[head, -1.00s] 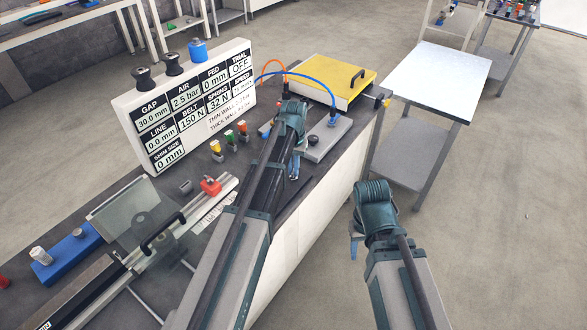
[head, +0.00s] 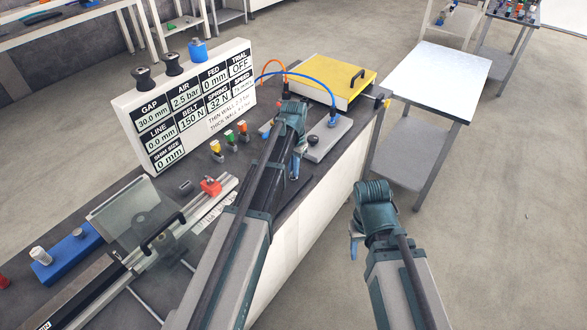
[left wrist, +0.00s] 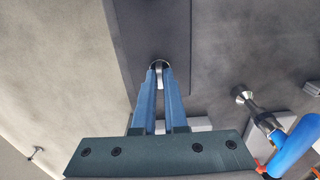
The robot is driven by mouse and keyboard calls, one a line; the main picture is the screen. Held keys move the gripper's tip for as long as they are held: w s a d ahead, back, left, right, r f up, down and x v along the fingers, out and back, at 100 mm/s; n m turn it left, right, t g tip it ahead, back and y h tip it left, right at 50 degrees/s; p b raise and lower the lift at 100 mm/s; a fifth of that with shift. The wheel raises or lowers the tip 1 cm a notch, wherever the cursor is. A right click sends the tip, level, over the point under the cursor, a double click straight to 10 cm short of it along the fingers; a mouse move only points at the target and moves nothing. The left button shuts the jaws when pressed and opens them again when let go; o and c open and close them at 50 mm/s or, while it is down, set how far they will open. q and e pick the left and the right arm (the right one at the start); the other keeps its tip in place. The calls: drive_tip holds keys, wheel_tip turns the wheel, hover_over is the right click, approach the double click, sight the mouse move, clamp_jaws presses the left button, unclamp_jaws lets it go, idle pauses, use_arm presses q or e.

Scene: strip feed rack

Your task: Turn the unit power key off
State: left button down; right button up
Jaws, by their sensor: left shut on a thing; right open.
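My left gripper (left wrist: 160,72) points down at the bench top, its two blue fingers closed on a small silver piece (left wrist: 161,78), which looks like the power key. A light ring shows around the fingertips, in front of a dark plate (left wrist: 150,30). In the head view my left gripper (head: 295,172) is low over the bench near its front edge; the key is hidden there by the fingers and arm. I cannot tell the key's angle. My right gripper (head: 354,247) is open and empty, off the bench's front side, mostly hidden by its own wrist.
A white display board (head: 190,105) stands at the back and reads TRIAL OFF. Green, yellow and red buttons (head: 229,138) stand left of my left arm. A grey block (head: 325,140) with a black knob and a yellow-lidded box (head: 330,80) lie beyond.

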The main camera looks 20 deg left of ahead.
use_arm(q)
drive_tip(key=c, duration=1)
unclamp_jaws()
drive_tip(key=shift+o, duration=0.2)
wheel_tip(320, 180, up, 14)
drive_tip(key=p, duration=1.3)
drive_tip(key=shift+p, duration=0.4)
drive_tip(key=shift+f, duration=0.15)
